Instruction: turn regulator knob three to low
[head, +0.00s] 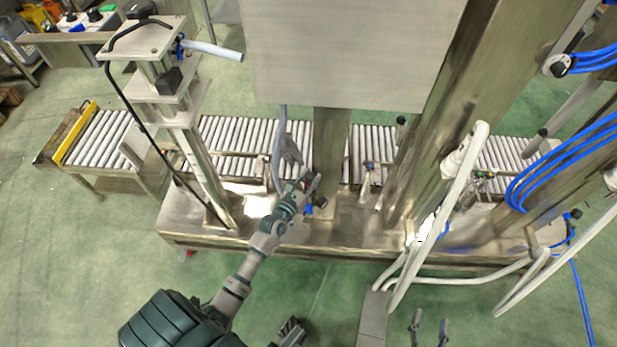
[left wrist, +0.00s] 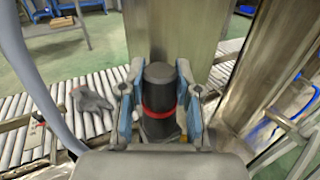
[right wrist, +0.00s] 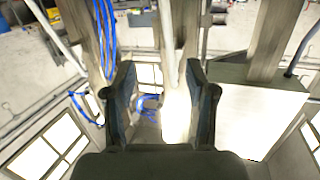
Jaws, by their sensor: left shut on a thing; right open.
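A black knob with a red band (left wrist: 158,92) stands between the fingers of my left gripper (left wrist: 160,98) in the left wrist view. The fingers are shut on its sides. In the head view my left gripper (head: 307,184) is at the metal frame in front of the roller conveyor, and the knob is too small to make out there. No number or low mark on the knob is readable. My right gripper (head: 429,328) is at the bottom of the head view, well away from the knob. In the right wrist view (right wrist: 160,105) it is open and empty.
A grey glove (head: 290,148) lies on the roller conveyor (head: 240,133) close to my left gripper. A metal post (head: 328,150) stands just behind. White pipes (head: 440,215) and blue hoses (head: 560,165) fill the right side.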

